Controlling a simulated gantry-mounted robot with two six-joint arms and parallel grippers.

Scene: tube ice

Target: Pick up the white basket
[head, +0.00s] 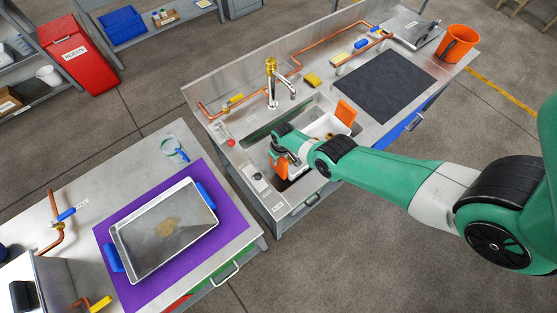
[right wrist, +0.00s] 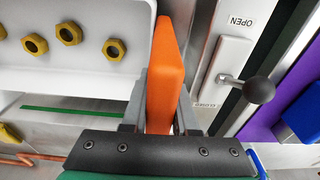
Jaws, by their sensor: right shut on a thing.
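The white basket (head: 325,126) is at the sink of the right-hand steel counter. One orange handle (head: 345,112) stands up at its far right end; the near handle (head: 281,168) is at my right gripper (head: 288,162). In the right wrist view, my right gripper (right wrist: 161,108) is shut on the orange handle (right wrist: 165,65), one finger on each side. The basket's white wall (right wrist: 100,75) is to the left, with several brass nuts (right wrist: 69,33) in it. My arm hides part of the basket in the head view. My left gripper is not in view.
A brass-topped faucet (head: 272,80) stands behind the sink. A black-knobbed lever (right wrist: 258,89) is right of the handle. A metal tray (head: 165,228) with blue handles lies on a purple mat (head: 232,215). A dark mat (head: 385,85) and an orange bucket (head: 457,44) are farther right.

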